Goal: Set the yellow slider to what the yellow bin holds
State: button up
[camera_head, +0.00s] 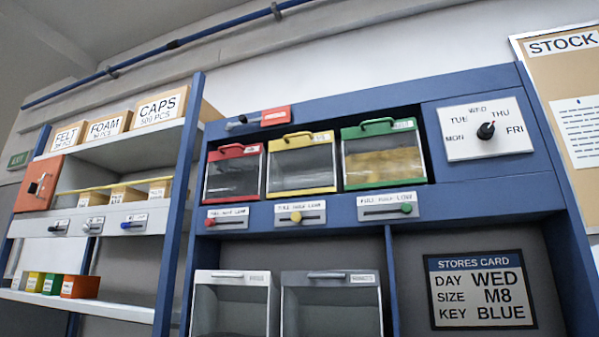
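The yellow bin (302,189) sits in the blue rack between a red bin and a green bin. It has a yellow lid edge and handle and a clear front. Through the front I see dark grey; I cannot tell surely how high any contents reach. Below it is the yellow slider (296,217), a round yellow knob on a grey plate (317,205) marked FULL, HALF, LOW from left to right. The knob stands near the middle of its slot, around HALF. My gripper is not in view.
The red bin (234,149) has a red slider (210,222) at its slot's left end. The green bin (384,130) shows yellowish contents; its green slider (407,208) is at the right end. A day dial (486,131) is upper right. Two grey bins (232,277) (331,280) stand below.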

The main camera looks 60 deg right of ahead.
aim_at(295, 216)
jog(key=z, duration=1.8)
